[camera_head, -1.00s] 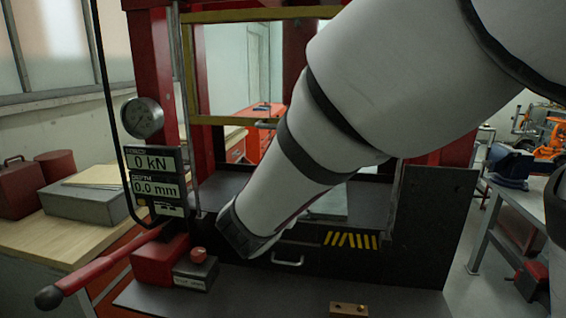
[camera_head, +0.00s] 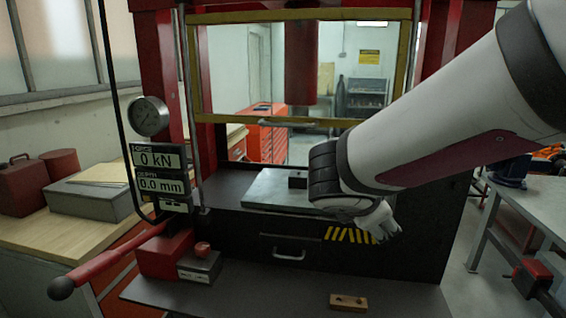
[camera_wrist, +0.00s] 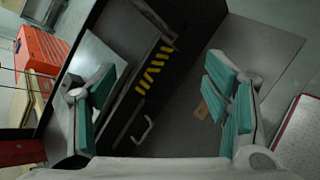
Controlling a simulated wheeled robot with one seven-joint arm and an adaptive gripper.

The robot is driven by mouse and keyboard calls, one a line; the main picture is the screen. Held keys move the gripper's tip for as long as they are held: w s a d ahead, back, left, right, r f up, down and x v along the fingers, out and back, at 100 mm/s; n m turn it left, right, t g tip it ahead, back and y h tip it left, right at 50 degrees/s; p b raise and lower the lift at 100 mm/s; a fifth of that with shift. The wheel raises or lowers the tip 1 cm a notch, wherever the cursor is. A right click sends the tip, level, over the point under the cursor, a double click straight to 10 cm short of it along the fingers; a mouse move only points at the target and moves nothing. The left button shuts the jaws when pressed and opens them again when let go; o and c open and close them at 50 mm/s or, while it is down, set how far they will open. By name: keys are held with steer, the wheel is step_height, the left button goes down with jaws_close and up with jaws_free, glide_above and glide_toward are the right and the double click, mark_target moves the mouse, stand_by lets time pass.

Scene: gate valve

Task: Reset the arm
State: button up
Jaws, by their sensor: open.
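My white arm reaches in from the right in the head view. My gripper (camera_head: 378,222) hangs at its end, in front of the right part of the press's dark front, near the yellow stripes (camera_head: 350,235). In the wrist view my gripper (camera_wrist: 165,105) shows its two green-padded fingers wide apart with nothing between them. The press front and its drawer handle (camera_wrist: 145,130) lie beyond the gap. A small brass-coloured block (camera_head: 348,302) lies on the front shelf; it also shows beyond the right finger in the wrist view (camera_wrist: 203,110).
The red press frame (camera_head: 160,60) has a yellow-edged guard (camera_head: 290,119) and a grey plate (camera_head: 265,190) on its bed. A red pump with a long lever (camera_head: 110,262) stands at the left. A grey workbench (camera_head: 530,195) is at the right. The shelf's middle is clear.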

steer(key=s+d+m+g, duration=0.2)
steer(key=s+d+m, duration=0.4)
steer(key=s+m, duration=0.1)
steer(key=s+a+m+y, duration=0.2)
steer(key=s+m+y, duration=0.1)
steer(key=s+m, duration=0.4)
steer(key=s+a+m+g+y, duration=0.1)
steer(key=s+m+y, duration=0.1)
steer(key=s+m, duration=0.5)
steer(key=shift+s+a+y, duration=0.35)
steer(key=shift+s+y, duration=0.05)
steer(key=shift+s, duration=0.05)
